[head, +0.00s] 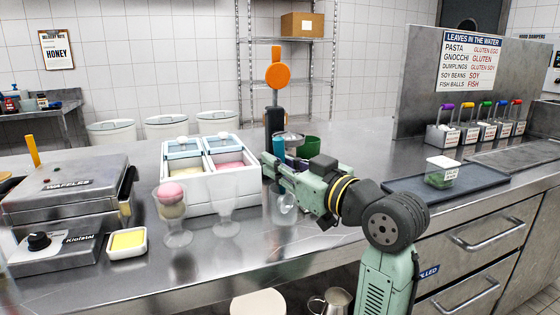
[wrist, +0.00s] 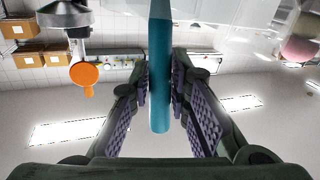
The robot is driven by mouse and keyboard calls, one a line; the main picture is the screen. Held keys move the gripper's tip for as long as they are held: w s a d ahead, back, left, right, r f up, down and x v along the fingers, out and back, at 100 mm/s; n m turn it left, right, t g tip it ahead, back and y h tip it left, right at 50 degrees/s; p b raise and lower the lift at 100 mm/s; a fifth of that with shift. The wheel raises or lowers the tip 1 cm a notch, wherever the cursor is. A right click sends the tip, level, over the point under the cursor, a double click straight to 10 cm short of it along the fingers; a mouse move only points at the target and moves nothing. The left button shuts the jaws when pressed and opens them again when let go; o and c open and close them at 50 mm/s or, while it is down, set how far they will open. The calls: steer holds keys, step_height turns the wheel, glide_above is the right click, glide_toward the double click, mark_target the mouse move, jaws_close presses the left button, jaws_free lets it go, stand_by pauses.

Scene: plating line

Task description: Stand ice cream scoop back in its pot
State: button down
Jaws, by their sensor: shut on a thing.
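My gripper (head: 280,168) is shut on the teal handle (head: 279,150) of the ice cream scoop and holds it upright. In the wrist view the handle (wrist: 159,75) runs between the two finger pads, with its rounded end free. Below the gripper in the head view, a shiny rounded shape (head: 288,202), likely the scoop's head, shows at a clear or pale grey vessel (head: 280,217). I cannot tell whether the head is inside it or in front of it. A green pot (head: 311,147) stands behind my gripper, partly hidden.
The white ice cream box (head: 208,194) stands left of my gripper. A glass with ice cream (head: 178,232) and an empty glass (head: 224,222) stand before it. A dark stand with an orange disc (head: 278,76) rises behind. A dark tray (head: 480,182) lies right.

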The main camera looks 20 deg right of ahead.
steer(key=shift+f, duration=0.35)
steer(key=c, duration=1.4)
jaws_free()
steer(key=v, duration=1.2)
